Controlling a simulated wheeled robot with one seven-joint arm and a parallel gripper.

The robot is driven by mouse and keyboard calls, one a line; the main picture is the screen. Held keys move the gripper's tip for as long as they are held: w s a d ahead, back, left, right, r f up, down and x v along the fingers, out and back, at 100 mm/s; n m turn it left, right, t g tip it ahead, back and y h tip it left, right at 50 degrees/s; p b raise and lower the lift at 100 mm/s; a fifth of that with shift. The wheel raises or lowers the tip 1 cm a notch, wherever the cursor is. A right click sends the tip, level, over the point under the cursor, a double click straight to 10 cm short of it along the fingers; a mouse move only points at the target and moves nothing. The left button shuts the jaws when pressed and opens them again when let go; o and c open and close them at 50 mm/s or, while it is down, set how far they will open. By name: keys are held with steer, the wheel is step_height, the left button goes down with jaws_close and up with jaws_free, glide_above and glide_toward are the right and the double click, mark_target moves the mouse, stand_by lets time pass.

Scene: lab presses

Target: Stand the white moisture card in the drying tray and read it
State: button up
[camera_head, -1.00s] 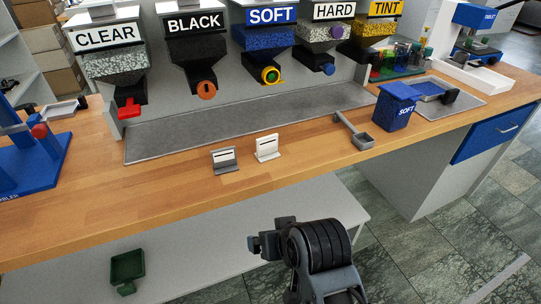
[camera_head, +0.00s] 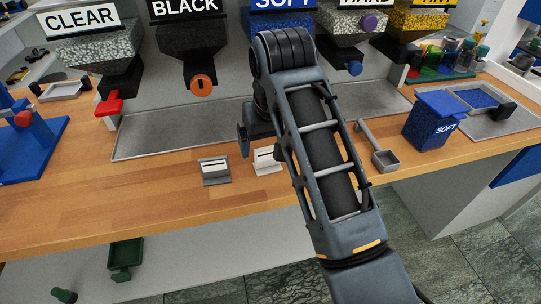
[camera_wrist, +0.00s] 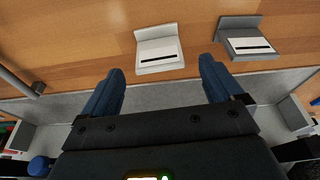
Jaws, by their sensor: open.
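A small white card piece (camera_head: 267,160) with a dark line stands on the wooden bench, partly behind my arm. In the wrist view the white card piece (camera_wrist: 158,49) lies ahead of my fingers, in the gap between them and apart from both. A similar grey piece (camera_head: 215,171) with a white face and dark line stands beside it; it also shows in the wrist view (camera_wrist: 247,40). My gripper (camera_wrist: 162,66) is open and empty; in the head view only part of it (camera_head: 243,140) shows beside the arm. A shallow tray of blue pellets (camera_head: 477,99) sits at the right; I cannot tell if it is the drying tray.
Labelled hoppers (camera_head: 190,50) line the back above a long grey mat (camera_head: 170,137). A blue press (camera_head: 30,145) is at the left. The bench front left of the cards is clear.

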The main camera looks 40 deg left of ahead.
mark_target(268, 148)
steer(key=shift+x, duration=2.8)
steer(key=shift+c, duration=0.4)
steer(key=c, duration=1.1)
steer(key=shift+o, duration=0.2)
steer(key=shift+r, duration=0.15)
